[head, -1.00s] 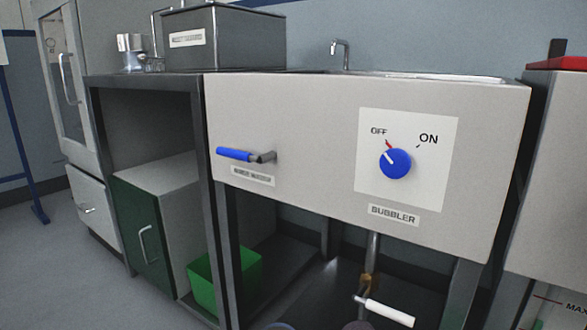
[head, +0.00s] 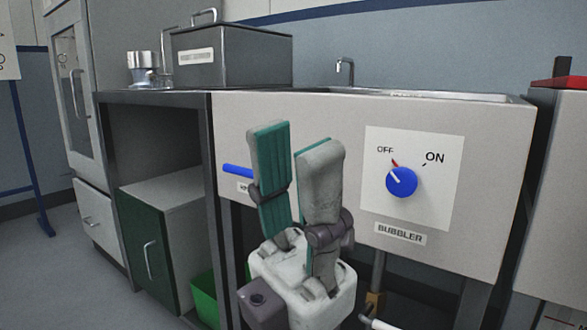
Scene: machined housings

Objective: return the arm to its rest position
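My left gripper (head: 296,140) shows in the middle of the head view, pointing up in front of the sink unit's pale front panel. Its two fingers have teal pads and stand apart with nothing between them. It hides most of the blue-handled lever (head: 238,170) and part of its label. The blue bubbler knob (head: 401,182) is to the right of the gripper, apart from it, with its pointer toward OFF. My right gripper is not in the view.
A grey lidded box (head: 230,62) and a metal cup (head: 143,72) stand on the counter at left. A tap (head: 345,72) rises behind the panel (head: 480,235). Below are a green-fronted cabinet (head: 150,245), a green bin (head: 205,300) and a white-handled valve (head: 378,324). Floor is clear at left.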

